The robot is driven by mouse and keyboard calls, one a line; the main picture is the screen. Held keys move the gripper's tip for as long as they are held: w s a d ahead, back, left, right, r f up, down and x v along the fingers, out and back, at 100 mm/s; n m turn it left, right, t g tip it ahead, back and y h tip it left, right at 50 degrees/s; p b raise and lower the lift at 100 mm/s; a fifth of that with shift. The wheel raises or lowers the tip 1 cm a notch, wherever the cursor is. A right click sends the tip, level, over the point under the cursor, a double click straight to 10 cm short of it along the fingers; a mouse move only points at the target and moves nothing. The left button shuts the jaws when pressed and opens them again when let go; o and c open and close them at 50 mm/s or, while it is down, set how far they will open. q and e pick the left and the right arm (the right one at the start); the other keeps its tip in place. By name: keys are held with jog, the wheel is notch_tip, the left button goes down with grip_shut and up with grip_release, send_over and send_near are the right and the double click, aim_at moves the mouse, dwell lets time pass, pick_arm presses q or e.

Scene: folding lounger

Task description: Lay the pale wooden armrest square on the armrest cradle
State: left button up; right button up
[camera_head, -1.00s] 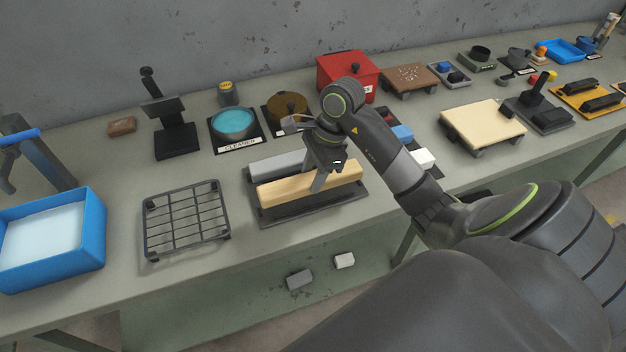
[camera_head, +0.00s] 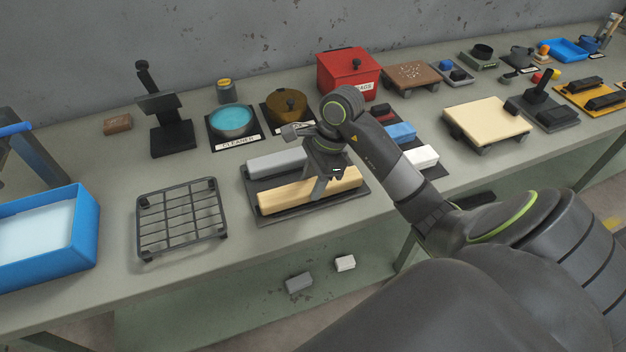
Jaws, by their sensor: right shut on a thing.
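The pale wooden armrest (camera_head: 290,199) is a long light bar lying lengthwise over the front half of a dark tray (camera_head: 357,199). A grey bar (camera_head: 278,163) lies behind it in the same tray, with a dark gap between them. My right gripper (camera_head: 318,192) is above the tray with its fingers down and shut on the armrest near its middle. The armrest runs about parallel to the grey bar. I cannot tell whether its underside touches the tray. Nothing is marked as the armrest cradle, so I cannot tell which thing it is. My left gripper is out of view.
A black wire rack (camera_head: 181,218) and a blue bin (camera_head: 80,238) stand to the left. Behind are a teal-filled bowl (camera_head: 232,119), a brown round pot (camera_head: 286,104) and a red box (camera_head: 348,72). A pale board (camera_head: 487,120) on feet is at the right.

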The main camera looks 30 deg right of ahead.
jog(key=shift+f, duration=0.15)
jog(key=o, duration=1.1)
jog(key=shift+o, duration=0.2)
jog(key=shift+r+p, duration=0.55)
jog(key=shift+p, duration=0.1)
jog(key=p+v, duration=0.5)
jog(key=v, duration=0.7)
jog(key=shift+r, duration=0.15)
